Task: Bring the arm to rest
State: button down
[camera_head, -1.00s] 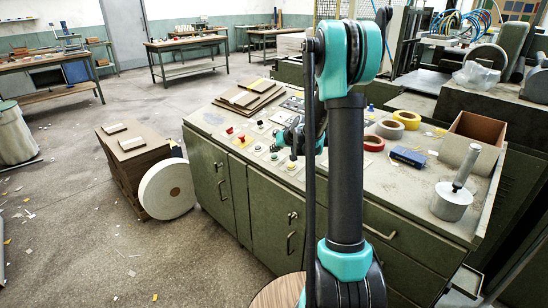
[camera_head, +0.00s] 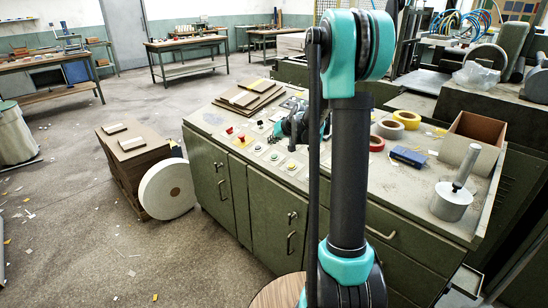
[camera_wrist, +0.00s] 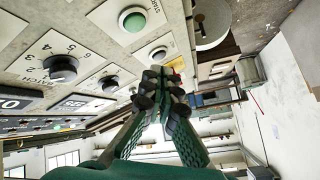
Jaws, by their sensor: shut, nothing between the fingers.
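My arm (camera_head: 348,170) stands upright in the middle of the head view, with its teal elbow at the top. My gripper (camera_wrist: 165,85) is shut and empty in the wrist view, its two fingers meeting at the tips. In the head view the gripper end is mostly hidden behind the arm, above the control panel. The wrist view shows a green button (camera_wrist: 132,18) and a black rotary knob (camera_wrist: 60,68) on the panel beyond the fingers. I see no clear contact with them.
The green cabinet (camera_head: 265,210) carries tape rolls (camera_head: 406,119), a blue item (camera_head: 408,156), an open cardboard box (camera_head: 470,140), a metal cylinder with a handle (camera_head: 451,201) and stacked boards (camera_head: 249,95). A white roll (camera_head: 166,189) leans by a board stack (camera_head: 135,155).

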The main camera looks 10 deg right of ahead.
jog(key=shift+s, duration=0.1)
jog(key=s+d+f+g+h, duration=0.1)
jog(key=s+f, duration=0.1)
jog(key=s, duration=1.1)
jog(key=s+d+f+g+h, duration=0.1)
jog(key=s+f+h, duration=0.1)
jog(key=s, duration=1.2)
jog(key=s+d+f+g+h, duration=0.1)
jog(key=s+d+f+g, duration=0.1)
jog(key=s, duration=1.1)
jog(key=shift+s+f+m, duration=0.3)
jog(key=shift+f, duration=0.5)
